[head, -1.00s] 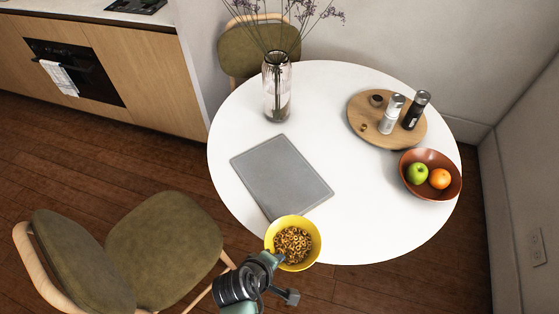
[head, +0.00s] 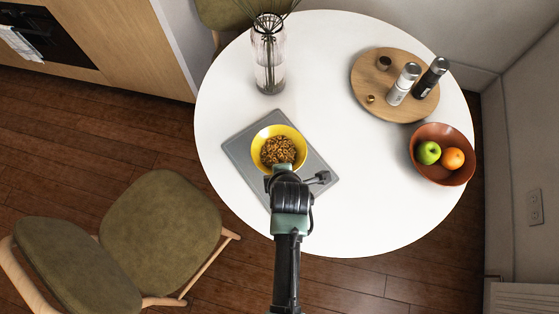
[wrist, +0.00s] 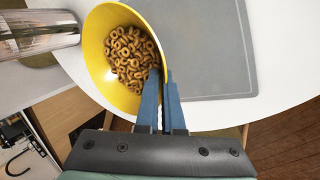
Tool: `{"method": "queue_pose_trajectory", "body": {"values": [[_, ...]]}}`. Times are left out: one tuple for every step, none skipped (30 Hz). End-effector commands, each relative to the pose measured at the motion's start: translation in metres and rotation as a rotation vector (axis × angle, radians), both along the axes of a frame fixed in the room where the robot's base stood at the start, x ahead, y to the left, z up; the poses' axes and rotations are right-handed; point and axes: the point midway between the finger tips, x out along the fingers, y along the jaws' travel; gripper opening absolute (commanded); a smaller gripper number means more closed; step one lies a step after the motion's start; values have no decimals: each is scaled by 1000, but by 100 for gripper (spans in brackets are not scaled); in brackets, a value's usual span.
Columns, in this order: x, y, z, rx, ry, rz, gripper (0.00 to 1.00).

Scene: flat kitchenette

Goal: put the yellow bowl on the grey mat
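The yellow bowl (head: 290,133), full of ring-shaped cereal, appears over the far part of the grey mat (head: 238,152) in the head view. The bowl looks upright or nearly so. My gripper (head: 283,168) is at the bowl's near rim. In the wrist view, my gripper's fingers (wrist: 165,78) are closed on the rim of the bowl (wrist: 97,58). The mat (wrist: 215,50) lies flat and bare to the right of the bowl there. The bowl hides part of the mat, and I cannot tell whether its base touches it.
A glass vase (head: 268,65) with stems stands just behind the mat. A round wooden board (head: 372,85) with shakers and a brown fruit bowl (head: 459,172) are to the right. The white table (head: 350,210) is clear at the front right. A green chair (head: 160,225) stands at left.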

Motion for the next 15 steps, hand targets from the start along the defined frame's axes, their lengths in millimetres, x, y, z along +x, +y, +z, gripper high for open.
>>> {"method": "queue_pose_trajectory", "body": {"values": [[2,0,-3,-1,-5,-1,0],[2,0,-5,-1,-5,-1,0],[2,0,-9,0,-4,0,0],[2,0,-12,0,-3,-1,0],[1,0,-17,0,-3,-1,0],[1,0,-24,0,-2,-1,0],[1,0,-28,0,-2,-1,0],[1,0,-33,0,-2,-1,0],[1,0,-38,0,-2,-1,0],[2,0,-41,-1,-3,-1,0],[2,0,-43,-1,-4,-1,0],[2,0,-45,-1,-5,-1,0],[2,0,-46,-1,-5,-1,0],[2,0,-47,-1,-5,-1,0],[2,0,-47,-1,-6,0,0]]}}
